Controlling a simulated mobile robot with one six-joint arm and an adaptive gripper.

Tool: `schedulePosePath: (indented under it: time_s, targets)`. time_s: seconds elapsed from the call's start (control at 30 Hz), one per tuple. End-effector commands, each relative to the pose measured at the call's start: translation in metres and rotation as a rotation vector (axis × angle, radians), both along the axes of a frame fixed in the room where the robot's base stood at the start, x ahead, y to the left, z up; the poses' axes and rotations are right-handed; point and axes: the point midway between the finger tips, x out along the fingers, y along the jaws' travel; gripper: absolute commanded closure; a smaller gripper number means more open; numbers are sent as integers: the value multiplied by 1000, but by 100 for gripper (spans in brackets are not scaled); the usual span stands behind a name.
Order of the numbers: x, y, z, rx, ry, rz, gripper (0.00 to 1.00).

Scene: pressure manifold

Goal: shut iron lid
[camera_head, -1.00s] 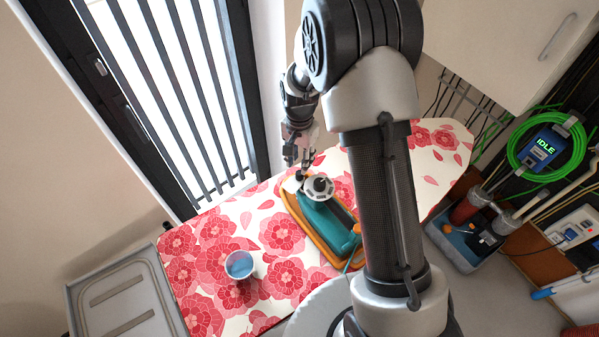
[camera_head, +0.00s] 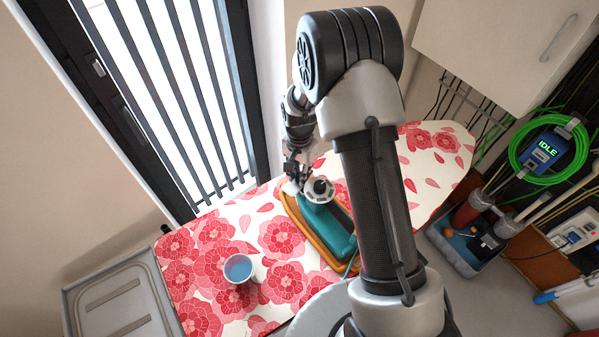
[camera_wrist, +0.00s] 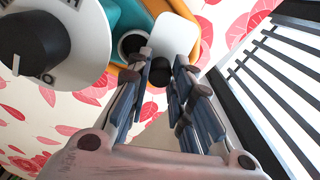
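The iron (camera_head: 325,225) is teal with an orange base and lies on the ironing board. A white disc with a black knob (camera_head: 319,190) sits on its top; the knob (camera_wrist: 30,45) is large at the upper left of the wrist view. A white lid (camera_wrist: 175,38) stands beside a dark round opening (camera_wrist: 132,44) in the wrist view, and appears open. A small black round part (camera_wrist: 160,72) shows below the lid. My gripper (camera_head: 291,178) is at the iron's window-side end. Its fingers (camera_wrist: 166,62) are parted, with the lid showing between and beyond them; contact is unclear.
A cup of blue liquid (camera_head: 239,269) stands on the flowered ironing board (camera_head: 210,245), left of the iron. A barred window (camera_head: 185,90) is close behind my gripper. A grey tray (camera_head: 115,295) lies at the left; a bin (camera_head: 462,245) stands at the right.

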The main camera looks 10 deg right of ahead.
Motion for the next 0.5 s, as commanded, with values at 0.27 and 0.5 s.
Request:
schedulePosePath:
  time_s: [0.27, 0.5]
  targets:
    - [0, 0, 0, 0, 0, 0, 100]
    - [0, 0, 0, 0, 0, 32, 100]
